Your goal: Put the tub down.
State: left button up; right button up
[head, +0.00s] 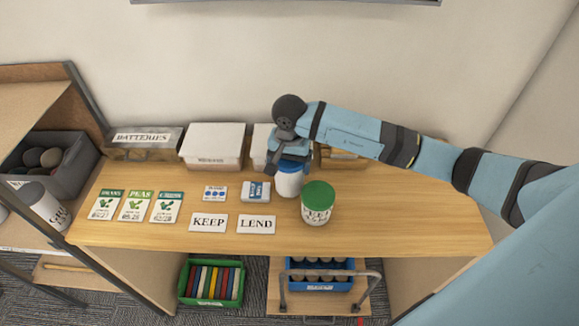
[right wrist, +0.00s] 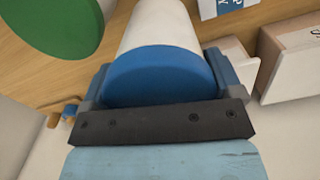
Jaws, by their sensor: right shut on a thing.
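A white tub with a blue lid (head: 289,182) is at the middle of the wooden table (head: 380,220). My right gripper (head: 287,164) is shut on it from behind, near the lid. In the right wrist view the blue lid (right wrist: 165,75) sits between the two fingers (right wrist: 165,85), and the white body extends away beyond it. The tub looks upright and close to the table top; I cannot tell whether its base touches. My left gripper is in neither view.
A white tub with a green lid (head: 317,203) stands close in front, to the right. KEEP (head: 208,222) and LEND (head: 256,224) cards lie at the front. Seed packets (head: 136,206) lie left. Boxes (head: 213,145) line the back. The table's right side is clear.

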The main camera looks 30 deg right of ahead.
jog(key=shift+w+f, duration=0.1)
jog(key=shift+f, duration=1.05)
jog(key=shift+f, duration=0.1)
jog(key=shift+f, duration=0.15)
jog(key=o, duration=1.4)
